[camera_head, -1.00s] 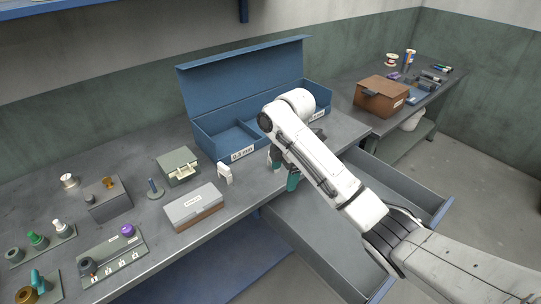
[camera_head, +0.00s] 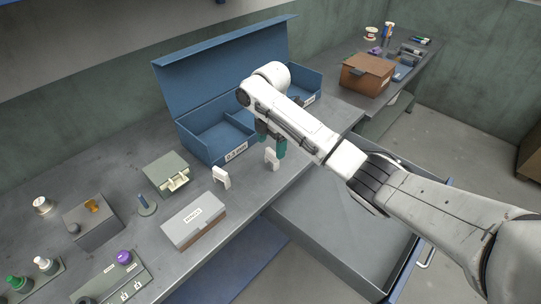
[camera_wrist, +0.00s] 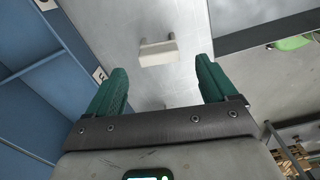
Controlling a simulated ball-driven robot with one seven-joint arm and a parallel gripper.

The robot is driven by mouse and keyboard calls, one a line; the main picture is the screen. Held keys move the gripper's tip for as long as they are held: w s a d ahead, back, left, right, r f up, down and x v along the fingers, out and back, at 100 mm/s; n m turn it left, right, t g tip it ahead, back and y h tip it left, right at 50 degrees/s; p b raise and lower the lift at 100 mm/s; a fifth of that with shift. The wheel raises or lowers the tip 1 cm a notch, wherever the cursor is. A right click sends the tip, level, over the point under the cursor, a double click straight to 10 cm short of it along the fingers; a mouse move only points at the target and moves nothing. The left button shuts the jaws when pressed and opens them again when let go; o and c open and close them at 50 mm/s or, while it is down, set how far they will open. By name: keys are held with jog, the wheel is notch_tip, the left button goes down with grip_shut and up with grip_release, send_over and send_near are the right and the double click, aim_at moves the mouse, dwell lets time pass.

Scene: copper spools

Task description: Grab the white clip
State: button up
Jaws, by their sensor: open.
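Two white clips stand on the grey workbench (camera_head: 128,182). One clip (camera_head: 271,159) stands near the front edge, close to my gripper (camera_head: 271,147). The other clip (camera_head: 221,178) stands farther left, in front of the blue box. My gripper has teal fingers, is open and points down, with nothing held. In the wrist view, a white clip (camera_wrist: 160,53) lies just beyond the fingertips, centred in the gap of my gripper (camera_wrist: 160,70). It is not between the fingers.
An open blue box (camera_head: 205,150) stands behind my gripper; it also shows at left in the wrist view (camera_wrist: 40,60). A grey-lidded case (camera_head: 193,217) and a green box (camera_head: 166,172) stand to the left. An open drawer (camera_head: 335,225) juts out below the bench front.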

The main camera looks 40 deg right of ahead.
aim_at(272, 152)
jog(key=shift+d+f+p, duration=0.2)
jog(key=shift+f+p, duration=0.35)
jog(key=shift+f, duration=2.65)
jog(key=c, duration=1.1)
jog(key=shift+r, duration=0.1)
